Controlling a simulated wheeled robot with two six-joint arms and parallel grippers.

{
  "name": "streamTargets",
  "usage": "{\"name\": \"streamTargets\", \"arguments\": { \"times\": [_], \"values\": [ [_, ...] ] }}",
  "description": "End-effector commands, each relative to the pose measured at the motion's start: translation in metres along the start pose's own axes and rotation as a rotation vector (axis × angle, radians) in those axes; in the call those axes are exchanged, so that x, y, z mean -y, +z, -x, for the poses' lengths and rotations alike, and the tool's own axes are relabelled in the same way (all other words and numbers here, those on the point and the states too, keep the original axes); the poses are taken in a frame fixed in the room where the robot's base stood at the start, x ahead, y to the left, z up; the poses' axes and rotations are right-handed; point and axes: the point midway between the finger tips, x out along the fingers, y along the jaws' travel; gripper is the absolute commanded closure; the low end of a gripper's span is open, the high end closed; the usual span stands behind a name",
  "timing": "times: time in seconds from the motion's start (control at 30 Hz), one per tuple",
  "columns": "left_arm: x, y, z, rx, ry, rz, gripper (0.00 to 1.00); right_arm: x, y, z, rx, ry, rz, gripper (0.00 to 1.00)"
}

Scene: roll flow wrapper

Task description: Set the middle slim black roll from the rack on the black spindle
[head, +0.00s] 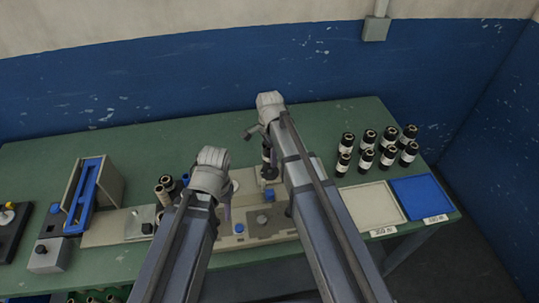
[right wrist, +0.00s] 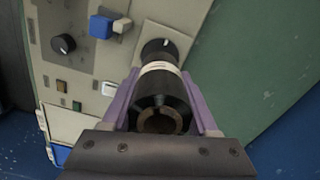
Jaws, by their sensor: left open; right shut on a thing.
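My right gripper (head: 264,143) is shut on a slim black roll with a pale band (right wrist: 160,70). In the right wrist view the purple fingers clasp it from both sides, and its hollow end faces the camera. The roll also shows in the head view (head: 267,156), over the back of the machine. My left gripper (head: 227,203) is open and empty over the front middle of the machine. Several dark rolls with pale ends (head: 163,190) stand left of it, partly hidden by my left arm.
Several black rolls with white bands (head: 367,150) stand at the table's right. A cream tray (head: 370,207) and a blue tray (head: 424,195) lie in front of them. A blue-lined chute (head: 85,195) stands at the left. The green table's back (head: 190,133) is clear.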

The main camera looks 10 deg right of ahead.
Motion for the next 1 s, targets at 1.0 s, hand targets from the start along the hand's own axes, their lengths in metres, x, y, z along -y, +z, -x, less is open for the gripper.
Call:
{"name": "streamTargets", "arguments": {
  "times": [1.0],
  "values": [
    [-0.002, -0.001, -0.015, 0.0, 0.0, 0.0, 0.5, 0.0, 0.0, -0.016, 0.0, 0.0, 0.0, 1.0]
  ]
}}
